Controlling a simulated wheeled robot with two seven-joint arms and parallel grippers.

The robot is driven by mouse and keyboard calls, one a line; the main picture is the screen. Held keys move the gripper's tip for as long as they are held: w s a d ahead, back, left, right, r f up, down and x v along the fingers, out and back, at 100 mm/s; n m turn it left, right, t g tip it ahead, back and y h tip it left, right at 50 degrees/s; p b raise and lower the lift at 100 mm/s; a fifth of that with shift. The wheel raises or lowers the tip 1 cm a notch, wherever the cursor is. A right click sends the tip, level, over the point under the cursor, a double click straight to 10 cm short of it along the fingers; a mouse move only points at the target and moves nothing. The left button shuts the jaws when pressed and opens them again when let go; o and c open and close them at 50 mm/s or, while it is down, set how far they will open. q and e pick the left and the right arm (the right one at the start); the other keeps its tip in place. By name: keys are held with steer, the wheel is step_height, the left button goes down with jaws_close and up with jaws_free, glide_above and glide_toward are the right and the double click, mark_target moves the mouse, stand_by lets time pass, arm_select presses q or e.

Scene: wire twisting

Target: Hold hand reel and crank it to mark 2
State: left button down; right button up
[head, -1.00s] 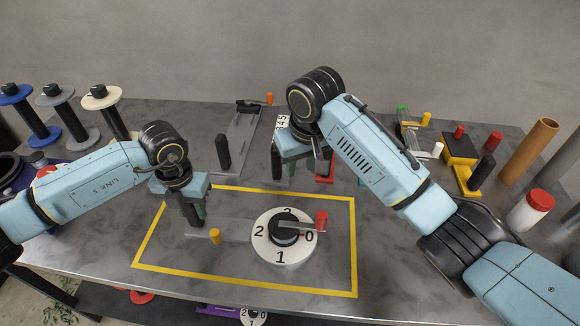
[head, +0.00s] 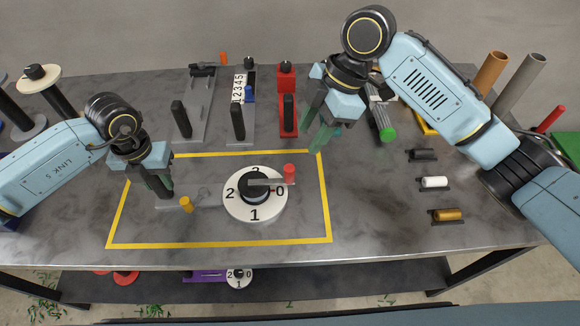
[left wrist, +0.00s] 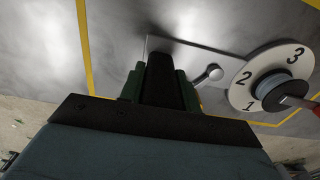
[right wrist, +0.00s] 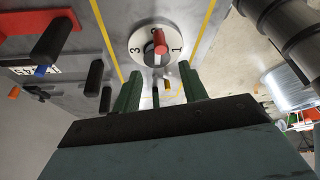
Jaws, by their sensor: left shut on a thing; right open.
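The hand reel lies inside the yellow outline. Its white dial (head: 236,207) is numbered 0 to 3. The crank's red knob (head: 289,172) sticks up at the right, close to mark 0. My left gripper (head: 163,188) is shut on the reel's black upright grip at the plate's left end; the grip (left wrist: 160,80) shows between the green fingers in the left wrist view. My right gripper (head: 323,135) is open and empty, behind and to the right of the dial, apart from the knob. In the right wrist view the red knob (right wrist: 160,42) is beyond the fingers.
A yellow peg (head: 186,204) and a small metal loop (head: 204,192) are on the reel's plate. Tools with black grips, including a red-based one (head: 288,112), stand behind the outline. Small cylinders, including a white one (head: 434,182), lie at right. The front right tabletop is clear.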

mark_target(291, 168)
steer(key=x, duration=1.1)
steer(key=shift+a+f, duration=0.1)
steer(key=shift+f, duration=0.15)
jaws_close()
